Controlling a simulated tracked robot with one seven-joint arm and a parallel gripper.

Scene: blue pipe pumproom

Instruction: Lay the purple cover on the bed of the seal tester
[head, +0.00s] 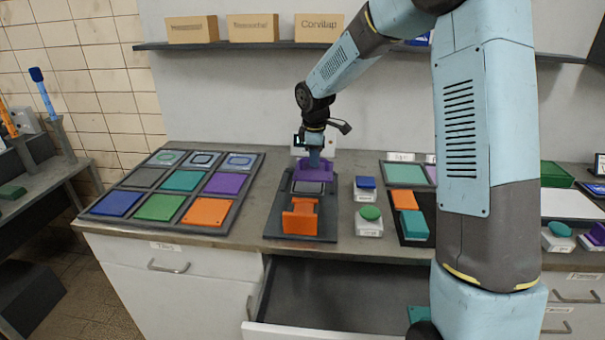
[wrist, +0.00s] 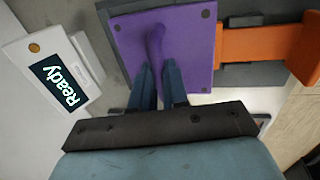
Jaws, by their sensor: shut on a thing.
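The purple cover (head: 318,172) is a flat square plate with dark corner dots and a raised handle; it shows closely in the wrist view (wrist: 193,62). My gripper (head: 314,155) points down over it, and its fingers (wrist: 159,85) are shut on the handle. The seal tester (head: 325,222) is a dark base with a grey bed (head: 308,188) and an orange part (head: 300,217) at its front. The cover is over the rear of the tester, with the orange part beside it in the wrist view (wrist: 255,45). I cannot tell whether the cover touches the bed.
A display reading "Ready" (wrist: 62,80) stands beside the tester. A tray of coloured tiles (head: 180,190) lies left. Small white boxes with blue and green tops (head: 369,222) stand close right. An open drawer (head: 330,290) is below the counter's front edge.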

